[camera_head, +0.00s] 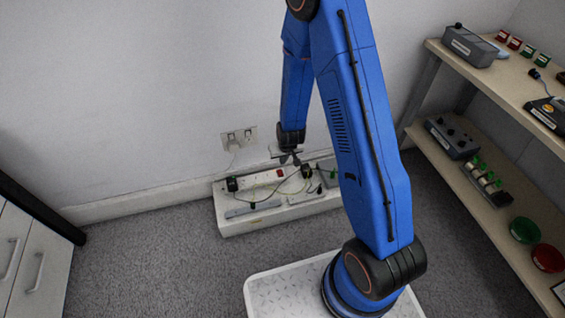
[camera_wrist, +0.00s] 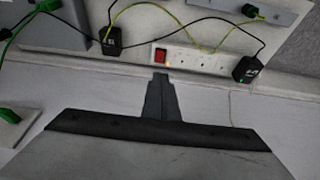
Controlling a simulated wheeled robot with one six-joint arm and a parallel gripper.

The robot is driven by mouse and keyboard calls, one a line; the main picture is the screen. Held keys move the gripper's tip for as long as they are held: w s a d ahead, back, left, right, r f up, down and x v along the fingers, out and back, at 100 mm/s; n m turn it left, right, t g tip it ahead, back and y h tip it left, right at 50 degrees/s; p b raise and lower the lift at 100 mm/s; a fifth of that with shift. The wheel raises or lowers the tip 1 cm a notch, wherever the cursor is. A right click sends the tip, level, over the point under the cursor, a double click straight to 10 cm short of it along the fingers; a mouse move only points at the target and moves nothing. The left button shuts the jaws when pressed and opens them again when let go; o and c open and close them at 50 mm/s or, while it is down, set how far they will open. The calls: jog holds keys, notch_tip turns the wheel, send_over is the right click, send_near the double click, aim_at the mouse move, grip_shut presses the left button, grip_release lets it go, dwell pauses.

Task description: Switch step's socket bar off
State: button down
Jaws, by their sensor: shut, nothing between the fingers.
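The socket bar (camera_head: 258,180) is white and lies on the white step (camera_head: 232,224) against the wall. It also shows in the wrist view (camera_wrist: 205,62). Its red rocker switch (camera_wrist: 160,55) sits at the left end of the bar in the wrist view, with a small orange glow beside it. The switch shows as a red spot (camera_head: 280,172) in the head view. My gripper (camera_head: 290,161) is shut and empty, above the step close to the switch. In the wrist view its fingertips (camera_wrist: 160,76) are just below the switch; I cannot tell whether they touch.
A wall socket (camera_head: 239,138) is above the step. Shelves (camera_head: 490,200) stand right, a white cabinet (camera_head: 30,260) left.

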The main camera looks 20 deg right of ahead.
jog(key=shift+s+r, duration=0.1)
jog(key=shift+r, duration=0.25)
jog(key=shift+w+d+r, duration=0.1)
jog(key=shift+w+r, duration=0.05)
jog(key=shift+w, duration=0.6)
send_over(280, 171)
jog(key=s, duration=0.1)
notch_tip(280, 171, down, 12)
jog(key=shift+s+r, duration=0.1)
jog(key=shift+r, duration=0.15)
jog(key=shift+f, duration=0.95)
jog(key=shift+w+f, duration=0.1)
jog(key=shift+w, duration=0.15)
jog(key=shift+s+f, duration=0.1)
jog(key=shift+s, duration=0.05)
